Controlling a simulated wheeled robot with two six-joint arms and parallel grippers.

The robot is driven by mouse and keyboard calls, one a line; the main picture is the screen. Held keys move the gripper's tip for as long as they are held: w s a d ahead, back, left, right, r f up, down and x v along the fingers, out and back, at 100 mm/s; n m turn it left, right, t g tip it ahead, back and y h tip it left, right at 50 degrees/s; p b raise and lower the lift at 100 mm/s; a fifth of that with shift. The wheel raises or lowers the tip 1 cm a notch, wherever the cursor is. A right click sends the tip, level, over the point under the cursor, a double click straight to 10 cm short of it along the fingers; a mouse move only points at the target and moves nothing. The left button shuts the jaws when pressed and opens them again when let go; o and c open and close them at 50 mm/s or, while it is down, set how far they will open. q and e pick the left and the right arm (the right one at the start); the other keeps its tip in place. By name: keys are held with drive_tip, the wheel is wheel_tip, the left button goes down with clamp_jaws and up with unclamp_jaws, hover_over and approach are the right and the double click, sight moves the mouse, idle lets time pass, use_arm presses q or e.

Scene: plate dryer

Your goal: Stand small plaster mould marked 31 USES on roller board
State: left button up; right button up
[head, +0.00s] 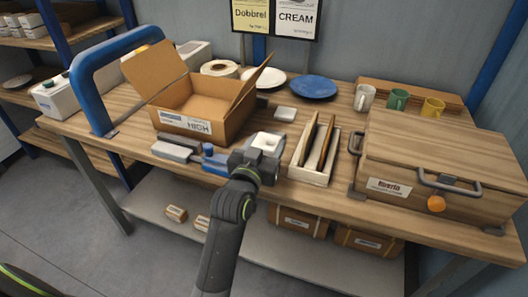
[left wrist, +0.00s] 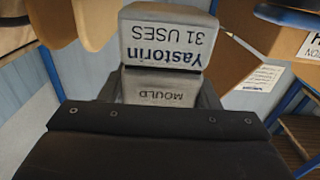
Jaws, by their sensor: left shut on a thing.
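The small plaster mould (head: 267,143) is a pale block in my left gripper (head: 256,160), above the front of the bench. In the left wrist view the mould (left wrist: 165,38) shows the words Yastorin and 31 USES upside down; a grey face below it reads MOULD. My left gripper (left wrist: 160,95) is shut on it, and its dark body covers the lower part of that view. I cannot tell for sure which thing is the roller board. A blue item (head: 213,161) and grey blocks (head: 175,149) lie left of the gripper. My right gripper is not in view.
An open cardboard box (head: 190,108) stands behind and left of the gripper. A pale tray with upright brown boards (head: 318,145) is close on the right. A wooden case (head: 430,150), a blue plate (head: 313,87) and mugs (head: 398,98) stand farther right and back.

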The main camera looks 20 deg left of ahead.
use_arm(q)
drive_tip(key=shift+f, duration=2.15)
drive_tip(key=shift+f, duration=0.2)
drive_tip(key=o, duration=1.2)
